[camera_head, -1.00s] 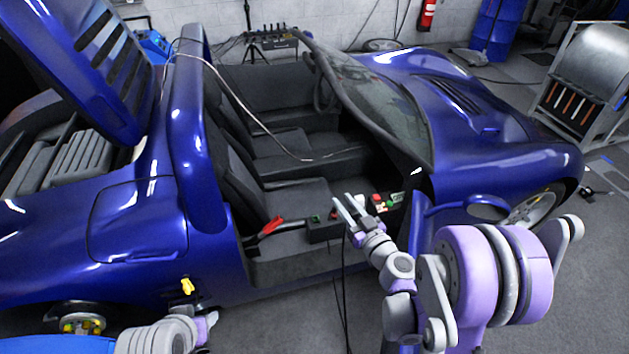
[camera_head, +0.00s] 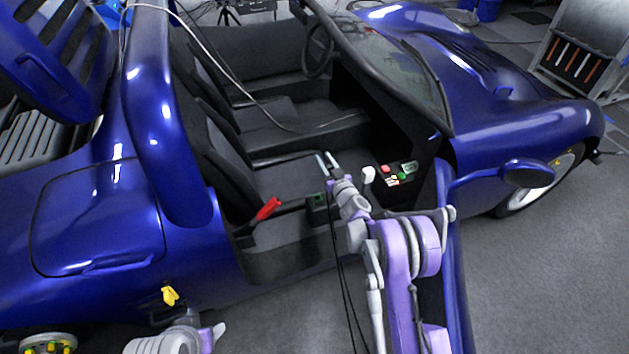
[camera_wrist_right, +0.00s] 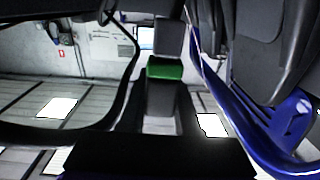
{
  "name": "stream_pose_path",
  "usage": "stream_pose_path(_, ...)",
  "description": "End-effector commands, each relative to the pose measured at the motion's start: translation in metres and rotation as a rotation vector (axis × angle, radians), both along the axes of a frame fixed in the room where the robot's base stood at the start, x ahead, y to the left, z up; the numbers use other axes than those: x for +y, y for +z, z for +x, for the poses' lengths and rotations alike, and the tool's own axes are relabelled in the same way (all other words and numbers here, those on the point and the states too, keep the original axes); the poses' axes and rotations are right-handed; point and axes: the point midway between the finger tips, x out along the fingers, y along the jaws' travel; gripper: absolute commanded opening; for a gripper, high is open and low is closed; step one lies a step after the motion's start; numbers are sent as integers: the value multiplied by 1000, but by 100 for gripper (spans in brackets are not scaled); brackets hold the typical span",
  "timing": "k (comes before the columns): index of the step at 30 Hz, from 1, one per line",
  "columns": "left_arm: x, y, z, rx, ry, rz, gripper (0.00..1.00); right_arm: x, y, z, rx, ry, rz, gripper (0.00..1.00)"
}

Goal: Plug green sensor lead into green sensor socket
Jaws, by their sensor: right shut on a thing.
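My right gripper (camera_head: 327,163) is over the seat edge inside the car's open door. In the right wrist view its jaws (camera_wrist_right: 164,72) are shut on a small green-banded piece (camera_wrist_right: 165,70), which I take for the green sensor lead. In the head view this piece is too small to make out. A dark box with a green spot (camera_head: 319,203) sits on the sill just below the gripper; I cannot tell if this is the green sensor socket. Thin black cables (camera_head: 338,260) hang down beside it. My left gripper (camera_head: 215,334) is at the bottom left, its jaws unclear.
A blue car (camera_head: 190,250) surrounds the work area. A red lever (camera_head: 268,210) stands left of the box. A panel with red and green buttons (camera_head: 397,175) lies right of the gripper. A yellow piece (camera_head: 170,295) sits on the car's side. A pale cable (camera_head: 215,65) drapes across the cabin.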

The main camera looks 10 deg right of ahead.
Motion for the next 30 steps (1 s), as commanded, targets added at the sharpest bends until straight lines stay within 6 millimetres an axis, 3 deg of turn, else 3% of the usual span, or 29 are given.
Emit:
stream_pose_path(1,0,-21,-1,7,0,0,59,4,-32,14,4,-5,1,0)
stream_pose_path(3,0,-36,-1,11,0,0,59,9,-55,30,5,-12,1,0)
stream_pose_path(9,0,-63,-1,21,0,0,59,18,-100,59,11,-29,-1,0)
stream_pose_path(15,0,-71,0,24,0,0,59,22,-115,68,13,-34,-2,0)
stream_pose_path(23,0,-79,0,26,0,0,59,22,-125,69,14,-35,-3,0)
stream_pose_path(30,0,-97,1,33,0,0,59,22,-148,69,14,-35,-3,0)
